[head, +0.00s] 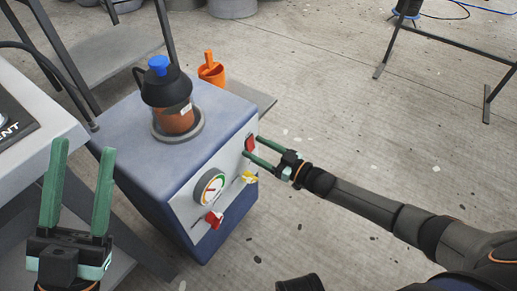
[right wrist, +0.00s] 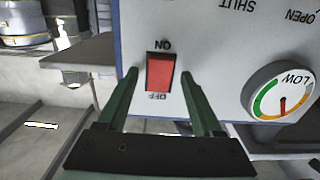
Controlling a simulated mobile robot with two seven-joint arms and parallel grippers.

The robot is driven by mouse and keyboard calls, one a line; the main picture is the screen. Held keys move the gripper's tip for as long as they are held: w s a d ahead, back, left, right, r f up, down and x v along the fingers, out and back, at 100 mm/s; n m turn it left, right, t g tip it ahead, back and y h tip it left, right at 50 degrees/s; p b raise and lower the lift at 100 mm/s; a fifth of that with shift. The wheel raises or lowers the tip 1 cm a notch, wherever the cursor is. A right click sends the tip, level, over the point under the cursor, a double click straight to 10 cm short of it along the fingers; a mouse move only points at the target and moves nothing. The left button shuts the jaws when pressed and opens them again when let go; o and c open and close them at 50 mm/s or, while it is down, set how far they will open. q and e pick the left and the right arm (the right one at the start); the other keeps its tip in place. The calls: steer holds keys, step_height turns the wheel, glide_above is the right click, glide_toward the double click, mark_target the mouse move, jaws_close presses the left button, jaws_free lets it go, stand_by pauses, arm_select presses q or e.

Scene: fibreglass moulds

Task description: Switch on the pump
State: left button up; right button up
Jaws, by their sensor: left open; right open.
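The pump (head: 160,190) is a blue box with a light grey front panel. Its red rocker switch (head: 250,143) is on the far right of the panel. In the right wrist view the switch (right wrist: 160,72) appears upside down, with ON above it and OFF below. My right gripper (head: 252,147) is open at the panel, its fingertips on either side of the switch. I cannot tell whether they touch the panel. My left gripper (head: 83,146) is open and empty, left of the pump. The round gauge (head: 209,188) also shows in the right wrist view (right wrist: 282,92), marked LOW.
A blue-capped pot with orange contents (head: 176,118) stands on the pump's top. An orange cup (head: 212,70) is behind the pump. A grey table (head: 40,100) is at left.

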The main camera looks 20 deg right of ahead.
jaws_close()
stand_by(0.3)
steer(key=f+t+y+b, duration=0.1)
steer(key=b, duration=0.3)
steer(key=shift+f, duration=0.2)
steer(key=shift+w+r+t, duration=0.1)
steer(key=shift+r+t, duration=0.2)
steer(key=shift+t, duration=0.1)
steer(key=shift+y, duration=0.4)
steer(key=shift+t, duration=0.3)
jaws_free()
steer(key=p+v, duration=0.2)
steer(key=v, duration=1)
steer(key=shift+s+d+p, duration=0.15)
steer(key=shift+s+p, duration=0.1)
steer(key=shift+p, duration=0.15)
